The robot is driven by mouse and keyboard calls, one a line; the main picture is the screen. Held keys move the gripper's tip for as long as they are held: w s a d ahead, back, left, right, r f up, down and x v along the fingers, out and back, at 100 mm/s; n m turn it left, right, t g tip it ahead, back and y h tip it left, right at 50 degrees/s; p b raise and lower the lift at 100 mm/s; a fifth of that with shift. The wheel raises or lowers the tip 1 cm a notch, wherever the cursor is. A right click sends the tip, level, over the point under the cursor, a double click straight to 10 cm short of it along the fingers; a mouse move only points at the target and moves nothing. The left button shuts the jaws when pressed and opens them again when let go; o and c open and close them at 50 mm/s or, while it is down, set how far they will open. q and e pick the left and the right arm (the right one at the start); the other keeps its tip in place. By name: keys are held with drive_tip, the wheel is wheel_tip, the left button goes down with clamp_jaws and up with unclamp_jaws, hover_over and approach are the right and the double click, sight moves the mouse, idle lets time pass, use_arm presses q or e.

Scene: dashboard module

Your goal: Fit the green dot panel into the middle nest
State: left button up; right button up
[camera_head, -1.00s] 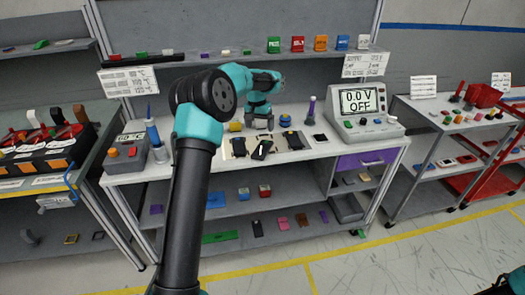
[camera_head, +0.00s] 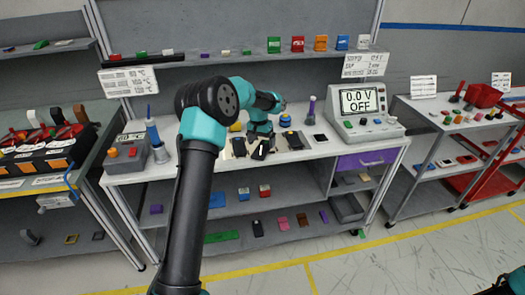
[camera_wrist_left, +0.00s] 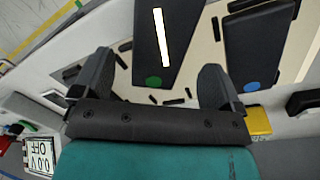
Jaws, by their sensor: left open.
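The green dot panel (camera_wrist_left: 172,35) is a dark plate with a white strip and a green dot at its near end. In the head view it seems to be the dark plate (camera_head: 260,151) in front of my left gripper (camera_head: 262,136). In the left wrist view my left gripper (camera_wrist_left: 156,88) is open, its fingers on either side of the green dot end, with nothing held. Small dark bars lie on the cream board (camera_wrist_left: 203,50) around the panel. The middle nest cannot be made out clearly.
A dark blue dot panel (camera_wrist_left: 256,45) lies beside the green dot one in the left wrist view. A yellow block (camera_wrist_left: 258,121) is near the right finger. On the bench stand a purple-topped tool (camera_head: 311,110) and a 0.0 V meter (camera_head: 362,108).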

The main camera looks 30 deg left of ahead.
use_arm(q)
drive_tip(key=shift+d+f, duration=0.2)
drive_tip(key=shift+f, duration=1.2)
drive_tip(key=shift+c, duration=0.2)
drive_tip(key=c, duration=1.1)
drive_tip(key=shift+r, duration=0.1)
drive_tip(key=shift+r, duration=1.7)
drive_tip(key=s+d, duration=0.3)
drive_tip(key=s, duration=0.1)
drive_tip(key=s+d+r, duration=0.1)
drive_tip(key=s+d, duration=0.2)
drive_tip(key=s, duration=0.2)
drive_tip(key=s+d, duration=0.3)
drive_tip(key=s, duration=0.1)
drive_tip(key=shift+s+r, duration=0.15)
drive_tip(key=shift+r, duration=0.1)
